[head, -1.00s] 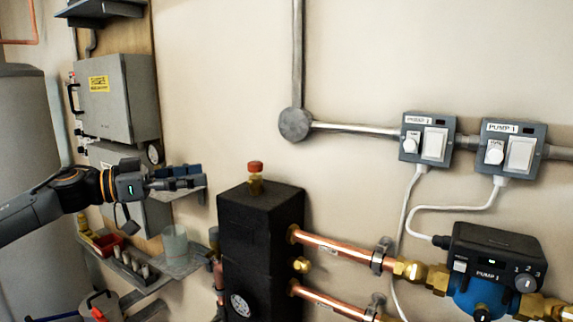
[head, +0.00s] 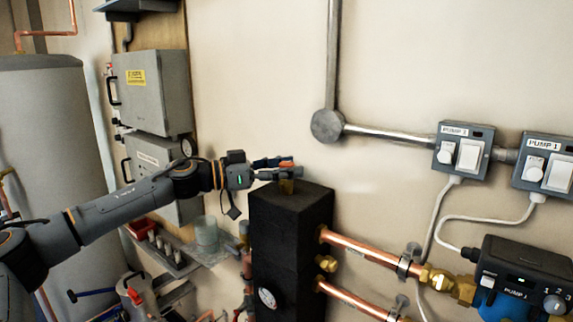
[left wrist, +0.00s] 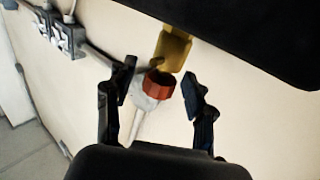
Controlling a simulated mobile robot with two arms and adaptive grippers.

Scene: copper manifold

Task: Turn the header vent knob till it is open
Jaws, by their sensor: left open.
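The header vent is a brass fitting with a red knob, on top of the black block (head: 290,208). In the left wrist view the red knob (left wrist: 159,86) lies between the two dark fingers of my left gripper (left wrist: 159,76), with gaps on both sides. The brass body (left wrist: 173,50) rises from the black block there. In the head view my left gripper (head: 272,168) is at the knob (head: 287,164) and partly covers it. The gripper is open. I cannot tell how far the knob is turned. My right gripper is out of view.
Copper pipes (head: 357,248) run right from the block to a pump (head: 525,275). Two switch boxes (head: 464,150) are on the wall. Grey cabinets (head: 152,90) and a large grey tank (head: 50,130) stand at left. A shelf with a clear beaker (head: 206,232) is left of the block.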

